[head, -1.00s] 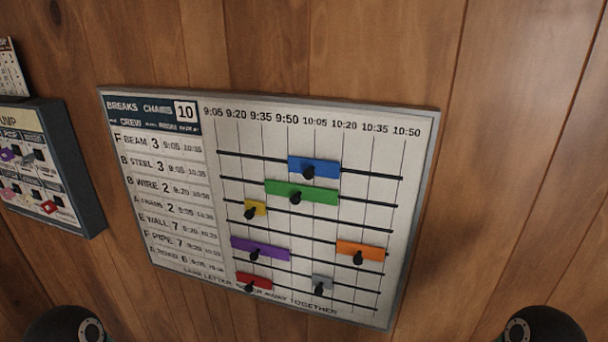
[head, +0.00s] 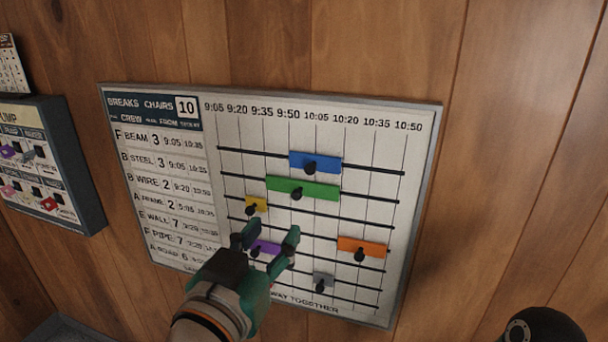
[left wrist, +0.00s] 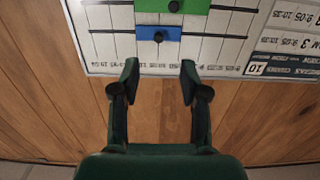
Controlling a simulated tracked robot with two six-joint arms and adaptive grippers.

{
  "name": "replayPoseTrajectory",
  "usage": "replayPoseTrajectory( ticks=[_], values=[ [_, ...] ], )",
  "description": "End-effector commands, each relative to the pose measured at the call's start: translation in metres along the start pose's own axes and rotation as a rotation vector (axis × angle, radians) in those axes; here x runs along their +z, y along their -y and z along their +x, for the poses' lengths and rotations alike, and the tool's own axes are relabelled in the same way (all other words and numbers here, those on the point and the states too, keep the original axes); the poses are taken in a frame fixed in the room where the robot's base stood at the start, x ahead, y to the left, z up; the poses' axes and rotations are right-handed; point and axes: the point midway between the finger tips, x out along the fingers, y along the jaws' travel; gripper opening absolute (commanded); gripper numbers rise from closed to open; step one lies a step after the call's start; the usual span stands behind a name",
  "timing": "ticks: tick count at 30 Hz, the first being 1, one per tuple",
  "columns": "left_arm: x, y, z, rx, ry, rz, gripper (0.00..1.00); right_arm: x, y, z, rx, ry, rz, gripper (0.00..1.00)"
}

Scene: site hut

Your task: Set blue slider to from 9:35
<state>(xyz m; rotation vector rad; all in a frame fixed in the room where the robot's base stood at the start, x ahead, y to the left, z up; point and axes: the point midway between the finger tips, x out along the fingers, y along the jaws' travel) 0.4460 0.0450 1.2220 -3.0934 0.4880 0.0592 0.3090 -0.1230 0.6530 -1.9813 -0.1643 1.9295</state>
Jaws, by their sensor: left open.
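The blue slider (head: 327,164) is on the top rail of the wall chart (head: 415,135), with a black knob near its middle. Its left end is at about the 9:50 line and its right end near 10:20. My left gripper (head: 271,236) is open and empty in front of the chart's lower middle, below and left of the blue slider in the head view. In the left wrist view, the blue slider (left wrist: 144,33) shows beyond the open fingertips (left wrist: 159,68), apart from them, and the chart looks upside down. My right gripper is not in view.
The green slider (head: 320,194) is just below the blue one. Yellow (head: 262,204), purple (head: 266,246), orange (head: 375,247) and grey (head: 328,277) sliders are lower. My left arm hides most of the red one. A second board (head: 85,165) hangs at left.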

Motion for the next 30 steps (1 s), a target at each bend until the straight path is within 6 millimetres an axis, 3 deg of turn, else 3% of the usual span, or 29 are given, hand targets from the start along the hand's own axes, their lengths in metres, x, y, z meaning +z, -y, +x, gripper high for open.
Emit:
replayPoseTrajectory(
  ticks=[3,8,24,30],
  values=[
    [-0.017,-0.001,-0.009,0.003,-0.037,-0.004,0.45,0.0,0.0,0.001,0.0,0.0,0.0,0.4],
    [-0.018,-0.001,0.005,0.001,-0.04,-0.003,0.45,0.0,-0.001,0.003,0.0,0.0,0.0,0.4],
    [-0.023,-0.001,0.115,0.002,-0.038,-0.003,0.45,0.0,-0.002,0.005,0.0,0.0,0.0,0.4],
    [-0.025,-0.001,0.144,0.003,-0.038,-0.004,0.45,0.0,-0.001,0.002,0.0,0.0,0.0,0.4]
  ],
)
